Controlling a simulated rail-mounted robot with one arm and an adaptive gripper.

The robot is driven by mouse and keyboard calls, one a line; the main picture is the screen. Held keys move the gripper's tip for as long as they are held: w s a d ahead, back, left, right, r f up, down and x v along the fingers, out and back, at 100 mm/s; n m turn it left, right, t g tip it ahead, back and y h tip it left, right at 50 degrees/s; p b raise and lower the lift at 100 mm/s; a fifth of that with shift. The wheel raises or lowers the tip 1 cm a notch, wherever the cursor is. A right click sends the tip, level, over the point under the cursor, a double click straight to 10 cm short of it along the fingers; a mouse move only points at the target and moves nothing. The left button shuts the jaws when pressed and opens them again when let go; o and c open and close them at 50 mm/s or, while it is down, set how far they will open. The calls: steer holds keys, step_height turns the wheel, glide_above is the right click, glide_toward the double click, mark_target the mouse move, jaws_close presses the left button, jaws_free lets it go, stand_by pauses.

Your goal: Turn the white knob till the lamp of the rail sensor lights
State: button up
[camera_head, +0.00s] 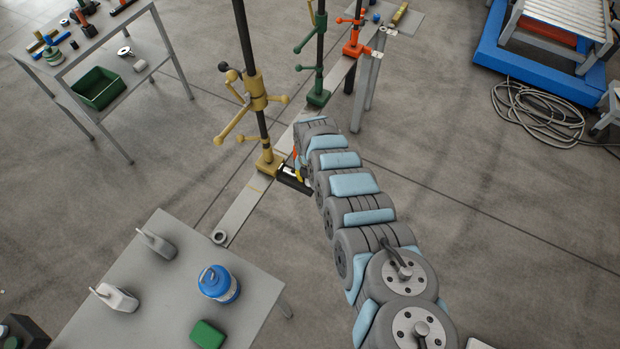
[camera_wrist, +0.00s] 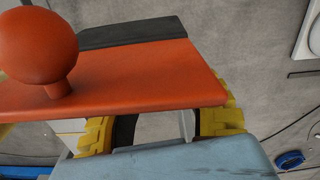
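My gripper (camera_head: 300,172) is at the far end of my arm, low beside the foot of the yellow post, near a small black block (camera_head: 292,180). Whether they touch is unclear. In the wrist view its yellow-padded fingers (camera_wrist: 160,128) stand apart with bare grey between them. An orange plate with a round orange ball (camera_wrist: 38,48) covers much of that view and hides part of the fingers. A pale rounded part (camera_wrist: 313,38) shows at the right edge; I cannot tell whether it is the white knob. No lit lamp is visible, and I cannot identify the rail sensor.
A grey table (camera_head: 150,290) with a blue canister (camera_head: 218,284) stands at front left.

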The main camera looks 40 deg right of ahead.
steer(key=shift+m+p, duration=0.4)
steer(key=shift+m, duration=1.2)
steer(key=shift+m+p, duration=0.4)
steer(key=shift+m, duration=1.2)
steer(key=o, duration=0.6)
